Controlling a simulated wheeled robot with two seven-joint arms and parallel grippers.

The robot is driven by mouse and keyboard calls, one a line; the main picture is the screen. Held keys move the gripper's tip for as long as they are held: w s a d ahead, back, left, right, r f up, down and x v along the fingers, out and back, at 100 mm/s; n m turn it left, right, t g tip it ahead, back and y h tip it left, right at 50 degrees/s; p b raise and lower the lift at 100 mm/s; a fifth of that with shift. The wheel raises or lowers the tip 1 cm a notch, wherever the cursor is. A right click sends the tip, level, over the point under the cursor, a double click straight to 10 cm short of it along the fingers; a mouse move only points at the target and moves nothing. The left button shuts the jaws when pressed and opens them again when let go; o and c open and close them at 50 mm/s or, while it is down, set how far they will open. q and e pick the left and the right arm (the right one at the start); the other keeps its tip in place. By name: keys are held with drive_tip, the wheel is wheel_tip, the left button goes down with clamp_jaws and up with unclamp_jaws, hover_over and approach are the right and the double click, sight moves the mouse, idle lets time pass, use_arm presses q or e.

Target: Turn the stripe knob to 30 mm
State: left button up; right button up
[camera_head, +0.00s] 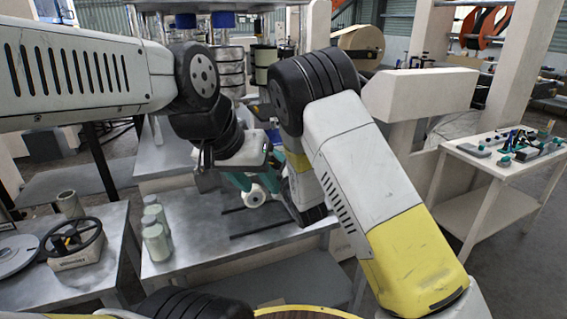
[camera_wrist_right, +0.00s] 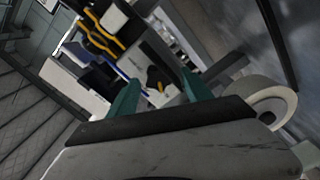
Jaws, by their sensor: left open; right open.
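I cannot make out the stripe knob or its scale for certain in either view. My left gripper (camera_head: 252,183) has teal fingers and hangs over the grey table, close to a small white roll (camera_head: 254,198). My right gripper (camera_head: 272,132) is partly hidden behind its own arm in the head view. In the right wrist view its teal fingers (camera_wrist_right: 160,90) stand apart, with nothing held between them. A small black and yellow part (camera_wrist_right: 154,80) shows beyond and between these fingers. A white roll (camera_wrist_right: 268,100) is to their right.
Pale jars (camera_head: 155,235) stand on the grey table (camera_head: 200,262). A black handwheel (camera_head: 72,238) on a box is at the left. A white side table (camera_head: 490,165) with small tools is at the right. My arms hide much of the machine.

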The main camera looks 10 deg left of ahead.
drive_tip(key=v, duration=0.7)
drive_tip(key=shift+s+d, duration=0.25)
drive_tip(key=shift+s, duration=0.1)
drive_tip(key=d+r+m+g+h, duration=0.25)
drive_tip(key=d+r+m, duration=0.2)
drive_tip(key=d, duration=0.35)
drive_tip(key=d+r+m+g+h, duration=0.1)
drive_tip(key=d+r+m+h, duration=0.25)
drive_tip(key=d+m, duration=0.35)
drive_tip(key=s+d+r+m+g, duration=0.1)
drive_tip(key=s+d, duration=0.3)
drive_tip(key=s, duration=0.4)
drive_tip(key=s+d+r+m+g+h, duration=0.1)
drive_tip(key=s+d+r+m+g, duration=0.1)
drive_tip(key=s+d, duration=0.3)
drive_tip(key=s+d+r+m+g, duration=0.2)
drive_tip(key=s+d+r+m, duration=0.1)
drive_tip(key=s, duration=1)
drive_tip(key=shift+d+r+m+h, duration=0.3)
drive_tip(key=shift+d+m+h, duration=0.15)
drive_tip(key=shift+d, duration=0.55)
